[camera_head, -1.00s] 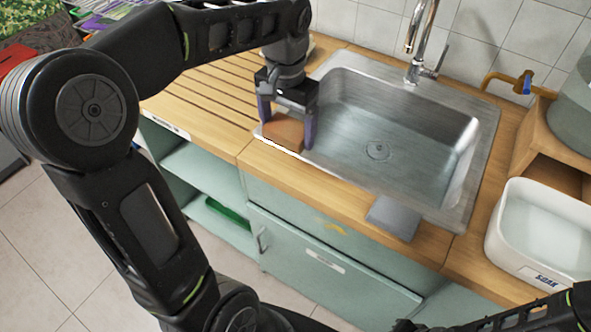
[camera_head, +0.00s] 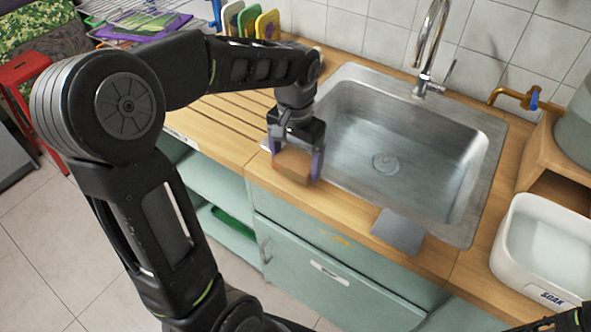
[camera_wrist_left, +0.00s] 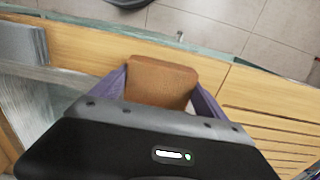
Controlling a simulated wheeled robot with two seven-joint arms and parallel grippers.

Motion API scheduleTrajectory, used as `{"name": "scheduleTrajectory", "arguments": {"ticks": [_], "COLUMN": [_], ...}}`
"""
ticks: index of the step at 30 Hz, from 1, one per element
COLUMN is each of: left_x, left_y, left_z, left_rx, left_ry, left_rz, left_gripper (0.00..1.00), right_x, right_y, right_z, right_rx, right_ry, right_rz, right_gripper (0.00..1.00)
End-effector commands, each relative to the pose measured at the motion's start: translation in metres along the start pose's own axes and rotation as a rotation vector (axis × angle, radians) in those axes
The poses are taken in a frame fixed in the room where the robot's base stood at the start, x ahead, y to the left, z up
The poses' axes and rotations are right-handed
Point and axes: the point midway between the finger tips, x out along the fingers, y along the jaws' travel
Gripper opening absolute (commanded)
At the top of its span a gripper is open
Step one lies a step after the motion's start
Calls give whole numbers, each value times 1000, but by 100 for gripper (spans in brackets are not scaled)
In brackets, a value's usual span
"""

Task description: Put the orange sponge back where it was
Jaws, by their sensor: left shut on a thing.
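The orange sponge (camera_head: 292,166) is a brownish-orange block between the purple fingers of my left gripper (camera_head: 295,160). The gripper is shut on it, at the front left corner of the sink, over the wooden counter strip. In the left wrist view the sponge (camera_wrist_left: 162,82) sits between both fingers, with the wooden counter behind it. I cannot tell whether its underside touches the counter. My right gripper is not in view; only a bit of my right arm shows at the lower right corner.
The steel sink (camera_head: 400,150) is empty, with a tap (camera_head: 430,50) behind it. A grey flat block (camera_head: 398,231) lies on the front counter edge. A white tub labelled SOAK (camera_head: 545,250) stands at right. Coloured boards (camera_head: 250,22) stand at the back. The grooved wooden drainboard (camera_head: 215,125) is clear.

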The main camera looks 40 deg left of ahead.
Motion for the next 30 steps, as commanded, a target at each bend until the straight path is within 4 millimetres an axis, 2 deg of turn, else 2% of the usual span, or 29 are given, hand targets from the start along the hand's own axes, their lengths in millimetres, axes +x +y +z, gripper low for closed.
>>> {"name": "scheduleTrajectory", "arguments": {"ticks": [5,12,24,25,30], "left_x": [6,36,42,41,40], "left_y": [0,0,0,0,0], "left_z": [1,1,0,0,0], "left_rx": [0,0,0,0,0], "left_ry": [-2,-3,0,0,0], "left_rz": [0,0,0,0,0], "left_gripper": [41,41,41,86,100], "right_x": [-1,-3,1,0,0], "right_y": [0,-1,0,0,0], "right_z": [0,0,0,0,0], "right_rx": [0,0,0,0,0], "right_ry": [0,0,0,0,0], "right_rz": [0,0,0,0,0], "right_gripper": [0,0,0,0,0]}}
